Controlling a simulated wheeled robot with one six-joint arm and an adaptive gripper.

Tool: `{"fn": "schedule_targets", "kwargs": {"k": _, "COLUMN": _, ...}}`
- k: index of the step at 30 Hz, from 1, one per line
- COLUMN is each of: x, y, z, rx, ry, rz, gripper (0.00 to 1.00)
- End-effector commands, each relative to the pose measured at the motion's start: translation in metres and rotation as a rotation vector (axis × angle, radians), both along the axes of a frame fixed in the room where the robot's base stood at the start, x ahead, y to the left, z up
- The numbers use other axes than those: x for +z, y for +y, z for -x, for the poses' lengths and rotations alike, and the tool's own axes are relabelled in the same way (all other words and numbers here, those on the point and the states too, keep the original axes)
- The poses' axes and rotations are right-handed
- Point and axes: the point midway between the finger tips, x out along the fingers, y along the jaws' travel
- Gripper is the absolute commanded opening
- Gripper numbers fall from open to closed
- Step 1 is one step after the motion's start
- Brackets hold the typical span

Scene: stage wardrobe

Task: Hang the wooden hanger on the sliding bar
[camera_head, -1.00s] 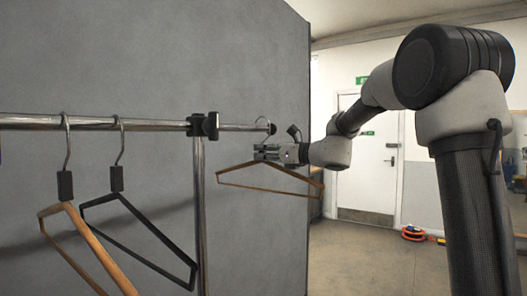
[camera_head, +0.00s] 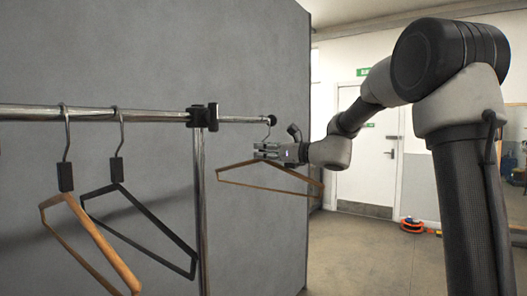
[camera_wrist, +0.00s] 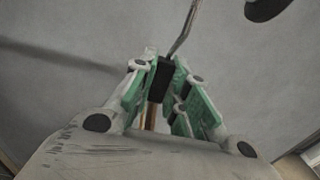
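The wooden hanger (camera_head: 240,183) is in my gripper (camera_head: 264,150), beyond the right end of the metal bar (camera_head: 240,119). In the wrist view my gripper (camera_wrist: 160,88) is shut on the hanger's dark neck block (camera_wrist: 164,76). The hook wire (camera_wrist: 184,30) rises out of the top of that view. In the head view the hook (camera_head: 270,131) overlaps the bar's black end cap (camera_head: 273,119). I cannot tell whether it is around the bar or touches it. A dark rounded thing (camera_wrist: 266,8), perhaps the end cap, shows right of the wire, apart from it.
A second wooden hanger (camera_head: 105,250) and a black hanger (camera_head: 150,217) hang on the bar's left part. A black clamp (camera_head: 202,117) joins the bar to an upright post (camera_head: 200,200). A grey wall panel (camera_head: 255,60) stands close behind.

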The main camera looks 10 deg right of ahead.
Motion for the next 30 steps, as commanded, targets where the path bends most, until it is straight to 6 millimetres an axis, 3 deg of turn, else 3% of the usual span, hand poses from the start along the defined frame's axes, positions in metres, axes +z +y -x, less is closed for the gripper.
{"fn": "schedule_targets", "kwargs": {"k": 1, "x": 0.0, "y": 0.0, "z": 0.0, "rx": 0.0, "ry": 0.0, "rz": 0.0, "gripper": 0.27}}
{"fn": "schedule_targets", "kwargs": {"k": 3, "x": 0.0, "y": 0.0, "z": 0.0, "rx": 0.0, "ry": 0.0, "rz": 0.0, "gripper": 0.4}}
{"fn": "schedule_targets", "kwargs": {"k": 14, "x": 0.0, "y": -0.003, "z": 0.002, "rx": -0.001, "ry": 0.0, "rz": 0.0, "gripper": 0.4}}
{"fn": "schedule_targets", "kwargs": {"k": 30, "x": 0.001, "y": -0.075, "z": 0.073, "rx": -0.004, "ry": -0.001, "rz": 0.001, "gripper": 0.4}}
